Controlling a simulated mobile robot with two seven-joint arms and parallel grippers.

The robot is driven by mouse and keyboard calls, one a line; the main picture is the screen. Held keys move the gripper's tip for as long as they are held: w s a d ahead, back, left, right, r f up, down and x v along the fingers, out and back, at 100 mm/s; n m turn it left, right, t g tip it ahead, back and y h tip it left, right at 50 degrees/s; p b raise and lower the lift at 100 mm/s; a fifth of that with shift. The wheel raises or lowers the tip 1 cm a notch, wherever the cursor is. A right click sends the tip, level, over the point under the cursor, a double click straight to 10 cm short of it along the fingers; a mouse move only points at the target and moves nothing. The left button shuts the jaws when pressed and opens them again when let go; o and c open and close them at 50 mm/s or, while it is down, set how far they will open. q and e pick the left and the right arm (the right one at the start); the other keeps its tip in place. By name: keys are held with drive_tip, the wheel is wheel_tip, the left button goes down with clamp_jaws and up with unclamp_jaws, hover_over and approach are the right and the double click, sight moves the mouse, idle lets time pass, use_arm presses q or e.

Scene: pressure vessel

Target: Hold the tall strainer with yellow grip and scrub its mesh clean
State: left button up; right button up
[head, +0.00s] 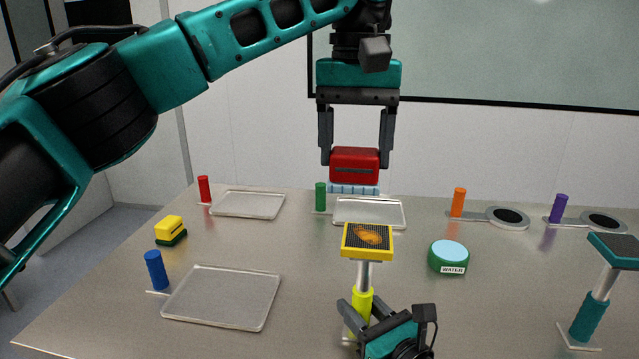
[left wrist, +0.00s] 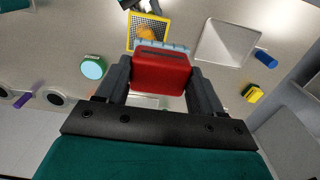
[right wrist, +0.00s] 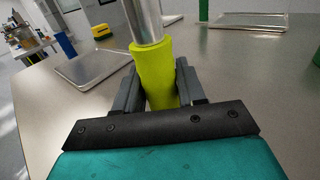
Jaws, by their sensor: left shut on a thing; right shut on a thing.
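The tall strainer has a yellow-framed mesh top (head: 367,239) with an orange-brown stain on it, a metal post and a yellow grip (head: 361,305). My right gripper (head: 362,308) is shut around the yellow grip, which also shows between the fingers in the right wrist view (right wrist: 156,75). The strainer stands upright. My left gripper (head: 355,150) is shut on a red brush (head: 355,165) with pale blue bristles (head: 354,189) facing down. In the head view the brush is above and behind the mesh. In the left wrist view the brush (left wrist: 160,72) partly overlaps the mesh (left wrist: 148,30).
A green water pot (head: 448,258) stands right of the strainer. A yellow-green sponge (head: 171,231) and a blue-handled tray (head: 222,297) are at left. A teal-gripped strainer (head: 597,295) stands at right. Flat orange- and purple-handled strainers (head: 508,217) (head: 606,222) lie at the back right.

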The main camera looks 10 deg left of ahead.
sight(356, 190)
use_arm(q)
drive_tip(key=shift+s+d+r, duration=0.1)
drive_tip(key=shift+d+r, duration=0.05)
drive_tip(key=shift+r, duration=0.1)
drive_tip(key=shift+f, duration=3.35)
drive_tip(key=shift+d+f, duration=0.4)
drive_tip(key=shift+f, duration=0.4)
drive_tip(key=shift+c, duration=0.4)
drive_tip(key=shift+d, duration=1.55)
drive_tip(key=shift+a, duration=2)
drive_tip(key=shift+r, duration=4.2)
